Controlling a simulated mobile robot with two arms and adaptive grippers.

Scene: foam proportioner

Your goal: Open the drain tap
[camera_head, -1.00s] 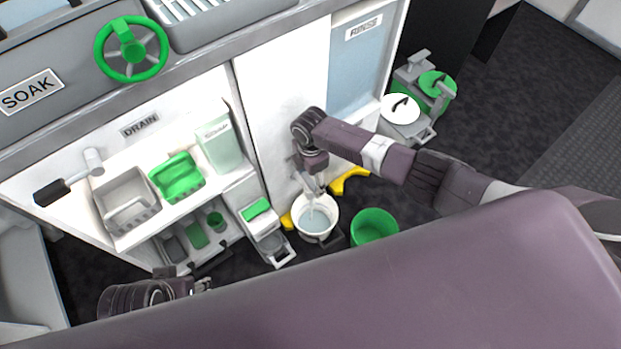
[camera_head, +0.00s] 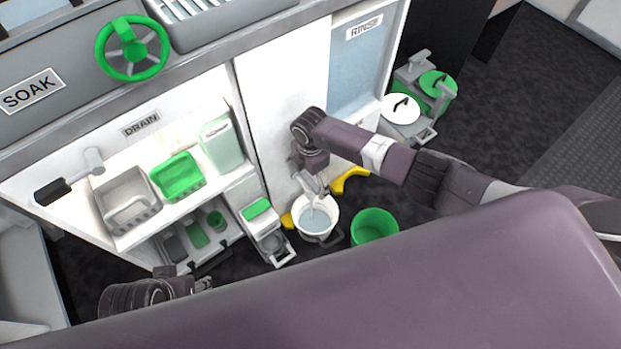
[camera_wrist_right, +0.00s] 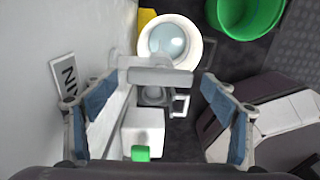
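A grey T-shaped fitting (camera_wrist_right: 158,75), tap-like, juts from the white wall in the right wrist view. My right gripper (camera_wrist_right: 158,112) is open, with one blue-padded finger on each side of the picture and the fitting between and beyond them. In the head view the right gripper (camera_head: 314,184) points down over the white bucket (camera_head: 331,214), close to the white panel, and mostly hides the fitting. A black-handled lever (camera_head: 52,190) is at the far left near the DRAIN sign (camera_head: 140,124). I cannot tell which is named the drain tap. My left gripper (camera_head: 203,284) is low at left, its opening unclear.
A green bucket (camera_head: 375,227) stands right of the white one. A white bin with a green lid (camera_head: 257,209) stands left. A partly cut-off wall sign (camera_wrist_right: 68,77) is beside the right gripper. Shelves hold a grey basket (camera_head: 124,196), a green basket (camera_head: 178,176) and a soap container (camera_head: 222,145).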

